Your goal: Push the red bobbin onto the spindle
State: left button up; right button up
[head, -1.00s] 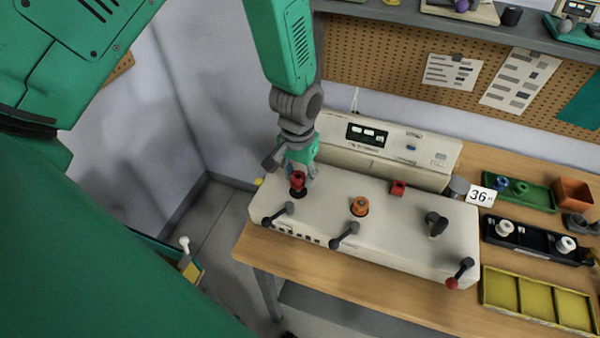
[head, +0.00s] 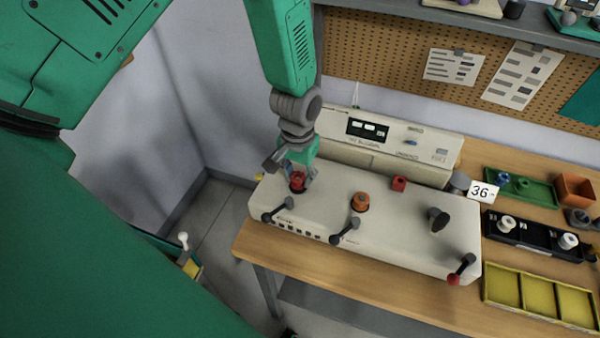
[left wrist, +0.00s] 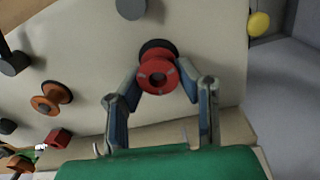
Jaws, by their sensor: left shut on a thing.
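The red bobbin (head: 297,181) is at the left end of the cream machine (head: 400,232), low against its top over a dark round base. In the left wrist view the red bobbin (left wrist: 158,78) shows its flange and dark centre hole, with the dark base behind it. My left gripper (head: 298,180) comes from above and is shut on the red bobbin; its two fingers (left wrist: 160,88) sit at either side of it. The spindle itself is hidden by the bobbin. My right gripper is not in view.
An orange bobbin (head: 361,201) and a red block (head: 399,183) are on the machine's top. Dark levers (head: 278,209) line its front edge. Green (head: 520,187), black (head: 535,240) and yellow (head: 540,300) trays stand to the right on the wooden table.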

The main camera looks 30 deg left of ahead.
pick_arm(q)
jog(key=shift+f, duration=0.45)
jog(key=o, duration=0.9)
jog(key=shift+o, duration=0.2)
jog(key=shift+r, duration=0.15)
jog(key=shift+r, duration=0.3)
notch_tip(320, 180, up, 11)
jog(key=shift+a, duration=0.15)
jog(key=shift+c, duration=0.4)
